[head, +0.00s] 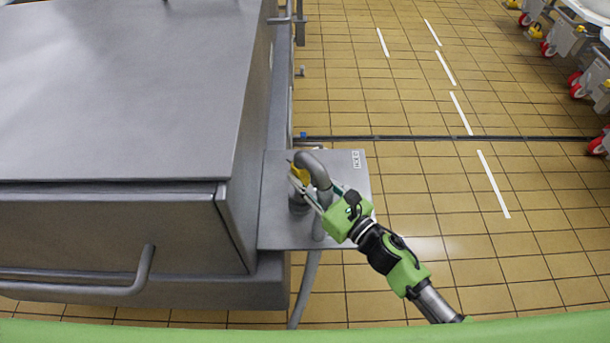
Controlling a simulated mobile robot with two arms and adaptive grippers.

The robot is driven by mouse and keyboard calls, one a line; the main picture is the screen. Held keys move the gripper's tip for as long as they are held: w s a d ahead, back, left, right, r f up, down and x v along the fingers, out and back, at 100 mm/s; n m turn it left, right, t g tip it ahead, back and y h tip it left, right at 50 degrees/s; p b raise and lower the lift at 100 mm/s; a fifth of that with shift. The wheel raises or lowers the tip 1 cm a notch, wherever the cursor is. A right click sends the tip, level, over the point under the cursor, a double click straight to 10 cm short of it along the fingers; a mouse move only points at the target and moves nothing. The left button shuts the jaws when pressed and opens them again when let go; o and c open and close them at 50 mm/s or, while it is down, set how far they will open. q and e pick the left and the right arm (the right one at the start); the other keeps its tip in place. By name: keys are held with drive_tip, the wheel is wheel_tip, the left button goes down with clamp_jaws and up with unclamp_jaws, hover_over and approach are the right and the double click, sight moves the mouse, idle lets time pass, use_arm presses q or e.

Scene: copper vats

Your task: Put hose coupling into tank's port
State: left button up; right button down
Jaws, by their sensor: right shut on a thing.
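My right gripper (306,194) reaches in from the lower right over a small metal shelf. It is shut on the hose coupling (300,175), which shows as a yellow part at the end of a thick grey hose (315,165). The hose arches up beside the gripper and hangs down past the shelf's front edge. A short grey cylindrical fitting (297,205), possibly the tank's port, stands on the shelf just below the coupling. I cannot tell whether the coupling touches it or sits in it; fingers and hose partly hide the spot. My left gripper is not in view.
The shelf (350,185) with a white label adjoins a large grey metal body (120,90) with a rail handle (80,286) on its front. Tiled floor (420,90) to the right is open. Wheeled carts with red wheels (578,85) stand at the far right.

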drive_tip(key=shift+f+b, duration=0.45)
drive_tip(key=shift+b, duration=0.15)
idle(0.7)
drive_tip(key=c, duration=1.6)
unclamp_jaws()
drive_tip(key=shift+f, duration=0.2)
drive_tip(key=shift+r+v, duration=0.2)
drive_tip(key=shift+v, duration=3.85)
